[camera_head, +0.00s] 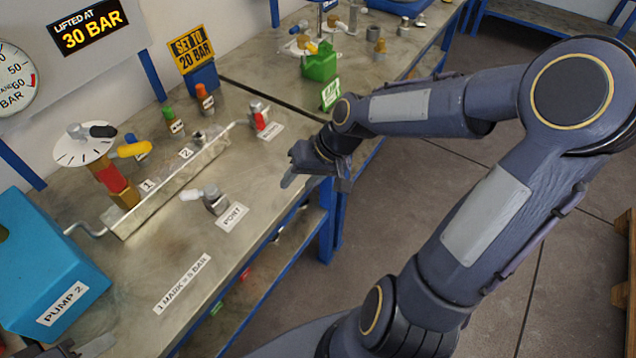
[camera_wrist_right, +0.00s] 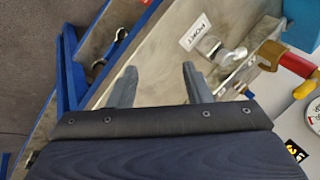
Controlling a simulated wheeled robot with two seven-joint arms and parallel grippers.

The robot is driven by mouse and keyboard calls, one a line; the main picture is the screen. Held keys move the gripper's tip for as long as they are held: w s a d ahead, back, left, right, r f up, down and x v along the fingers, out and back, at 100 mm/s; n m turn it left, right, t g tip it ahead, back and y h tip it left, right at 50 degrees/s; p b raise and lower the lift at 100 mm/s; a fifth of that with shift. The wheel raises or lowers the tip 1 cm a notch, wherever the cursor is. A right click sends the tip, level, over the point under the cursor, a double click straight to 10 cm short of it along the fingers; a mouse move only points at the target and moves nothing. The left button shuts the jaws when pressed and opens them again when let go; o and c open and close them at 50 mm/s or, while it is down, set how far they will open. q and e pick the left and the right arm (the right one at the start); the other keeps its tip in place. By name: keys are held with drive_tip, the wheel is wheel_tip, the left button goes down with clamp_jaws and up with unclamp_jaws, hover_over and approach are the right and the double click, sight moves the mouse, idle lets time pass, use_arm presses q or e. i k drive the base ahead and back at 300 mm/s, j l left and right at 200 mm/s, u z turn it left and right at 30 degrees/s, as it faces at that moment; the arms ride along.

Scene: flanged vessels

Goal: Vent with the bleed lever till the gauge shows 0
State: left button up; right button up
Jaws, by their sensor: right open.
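A white dial (camera_head: 84,147) with black marks tops a brass and red column (camera_head: 112,180) on the bench; its reading is too small to make out. A yellow lever (camera_head: 130,149) sticks out beside the dial. A fitting with a white lever (camera_head: 190,194) stands by the PORT label (camera_head: 232,217); it also shows in the right wrist view (camera_wrist_right: 210,46). I cannot tell which lever is the bleed lever. My right gripper (camera_head: 288,168) is open and empty, right of the PORT fitting and apart from it. At the bottom left, part of my left gripper (camera_head: 80,348) shows, mostly cut off.
A blue PUMP 2 box (camera_head: 45,270) stands at the left. A metal rail (camera_head: 175,185) runs behind the PORT fitting. A large wall gauge (camera_head: 14,80) is cut off.

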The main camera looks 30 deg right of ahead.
sight(256, 105)
drive_tip(key=i+l+u, duration=0.1)
drive_tip(key=l, duration=0.2)
drive_tip(key=i+l+u, duration=0.15)
drive_tip(key=l, duration=0.2)
drive_tip(key=i+l+u, duration=0.1)
drive_tip(key=l, duration=0.2)
drive_tip(key=i+l+u, duration=0.15)
drive_tip(key=l, duration=0.2)
drive_tip(key=k, duration=0.05)
